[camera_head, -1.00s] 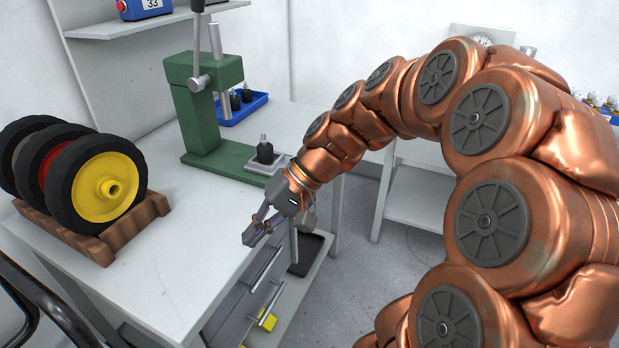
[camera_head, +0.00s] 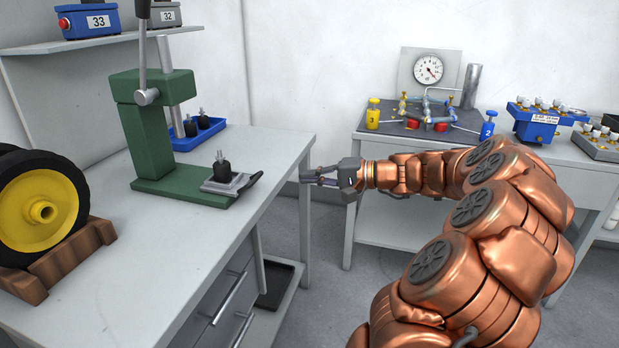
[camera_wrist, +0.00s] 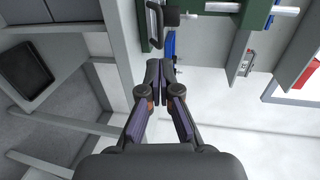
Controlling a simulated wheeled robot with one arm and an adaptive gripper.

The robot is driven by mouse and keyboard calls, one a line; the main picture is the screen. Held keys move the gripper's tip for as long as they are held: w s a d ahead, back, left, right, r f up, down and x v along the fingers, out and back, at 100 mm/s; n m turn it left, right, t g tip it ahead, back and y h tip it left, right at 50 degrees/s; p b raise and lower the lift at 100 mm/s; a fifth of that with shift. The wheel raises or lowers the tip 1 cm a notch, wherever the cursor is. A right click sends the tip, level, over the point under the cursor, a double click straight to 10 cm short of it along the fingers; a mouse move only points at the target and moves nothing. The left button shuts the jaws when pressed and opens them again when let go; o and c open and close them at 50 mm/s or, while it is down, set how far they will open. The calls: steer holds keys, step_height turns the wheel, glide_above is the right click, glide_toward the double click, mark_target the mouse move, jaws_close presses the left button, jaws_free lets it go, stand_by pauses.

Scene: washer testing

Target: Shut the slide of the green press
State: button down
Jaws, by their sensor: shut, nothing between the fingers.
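The green press (camera_head: 150,135) stands on the left bench with its lever upright. Its slide (camera_head: 222,187), a grey plate, sticks out from the right of the green base. The slide bears a dark part with a pin (camera_head: 221,168) and has a black handle (camera_head: 250,181) at its outer end. My gripper (camera_head: 304,176) is shut and empty. It points left, to the right of the handle and apart from it. The wrist view shows the shut fingertips (camera_wrist: 161,72), with green press parts (camera_wrist: 257,18) and a dark handle (camera_wrist: 153,20) beyond them.
Wheels (camera_head: 42,205) in a wooden rack (camera_head: 62,262) stand at the left. A blue tray (camera_head: 197,133) lies behind the press. The right table (camera_head: 345,215) holds a gauge (camera_head: 428,68) and fittings. Floor shows between bench and table.

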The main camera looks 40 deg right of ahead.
mark_target(259, 178)
steer(key=x, duration=1.1)
